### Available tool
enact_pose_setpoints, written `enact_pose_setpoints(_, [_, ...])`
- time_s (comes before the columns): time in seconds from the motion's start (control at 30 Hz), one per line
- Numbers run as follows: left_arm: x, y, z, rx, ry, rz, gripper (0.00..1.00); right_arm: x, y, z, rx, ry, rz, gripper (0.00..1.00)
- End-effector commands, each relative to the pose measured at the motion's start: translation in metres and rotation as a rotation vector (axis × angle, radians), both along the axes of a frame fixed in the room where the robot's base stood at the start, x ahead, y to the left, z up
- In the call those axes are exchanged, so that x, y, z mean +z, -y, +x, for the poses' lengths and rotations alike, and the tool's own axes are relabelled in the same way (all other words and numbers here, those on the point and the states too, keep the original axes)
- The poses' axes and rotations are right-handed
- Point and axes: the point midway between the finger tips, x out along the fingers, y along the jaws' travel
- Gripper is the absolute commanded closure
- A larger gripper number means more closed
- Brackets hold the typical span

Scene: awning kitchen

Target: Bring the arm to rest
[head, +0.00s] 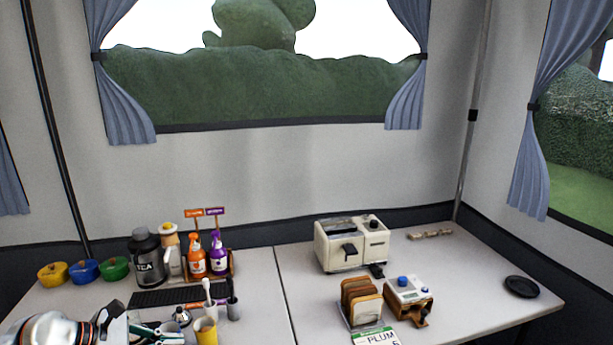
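My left arm comes in at the bottom left corner of the head view. My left gripper (118,325) is low over the table's front left, beside a cluster of small items. Its fingers are small and partly cut off by the frame edge, so I cannot tell if they are open or shut, or whether they touch anything. My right arm and gripper are not in view.
The light table (262,300) holds a cream toaster (352,243), a rack of toast (361,302), a blue-knobbed device (408,292), a black tea canister (147,258), orange (196,260) and purple (218,258) bottles, a yellow cup (205,331) and a black dish (521,287). The table's right side has free room.

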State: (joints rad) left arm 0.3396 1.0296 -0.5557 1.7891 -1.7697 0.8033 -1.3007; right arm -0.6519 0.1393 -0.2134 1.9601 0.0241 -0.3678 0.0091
Motion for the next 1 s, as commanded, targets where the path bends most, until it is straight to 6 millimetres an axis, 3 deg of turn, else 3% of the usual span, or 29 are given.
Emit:
enact_pose_setpoints(0.03, [-0.005,0.024,-0.008,0.028,-0.045,-0.112,1.0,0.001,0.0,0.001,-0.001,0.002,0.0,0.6])
enact_pose_setpoints(0.2, [-0.005,0.092,-0.031,0.193,-0.262,-0.574,1.0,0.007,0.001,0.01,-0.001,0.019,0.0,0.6])
enact_pose_setpoints(0.33, [-0.005,0.123,-0.045,0.396,-0.506,-0.996,1.0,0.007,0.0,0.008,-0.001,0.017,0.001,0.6])
enact_pose_setpoints(0.47, [-0.021,0.128,-0.057,0.653,-0.785,-1.416,1.0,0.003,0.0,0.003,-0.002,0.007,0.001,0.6])
enact_pose_setpoints(0.53, [-0.038,0.123,-0.066,0.807,-0.939,-1.633,1.0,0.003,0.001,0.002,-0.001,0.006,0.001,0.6])
enact_pose_setpoints(0.67, [-0.088,0.109,-0.095,1.13,-1.224,-2.019,1.0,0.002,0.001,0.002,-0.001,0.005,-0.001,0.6])
enact_pose_setpoints(0.77, [-0.134,0.1,-0.131,1.395,-1.419,-2.288,1.0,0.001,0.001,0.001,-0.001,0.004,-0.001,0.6])
enact_pose_setpoints(0.8, [-0.151,0.099,-0.146,-1.459,1.451,2.324,1.0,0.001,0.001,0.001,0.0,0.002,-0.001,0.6])
enact_pose_setpoints(0.9, [-0.183,0.099,-0.181,-1.379,1.303,2.076,1.0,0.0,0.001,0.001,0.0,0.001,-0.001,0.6])
enact_pose_setpoints(1.0, [-0.202,0.102,-0.206,-1.324,1.209,1.925,1.0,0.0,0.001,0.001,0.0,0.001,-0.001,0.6])
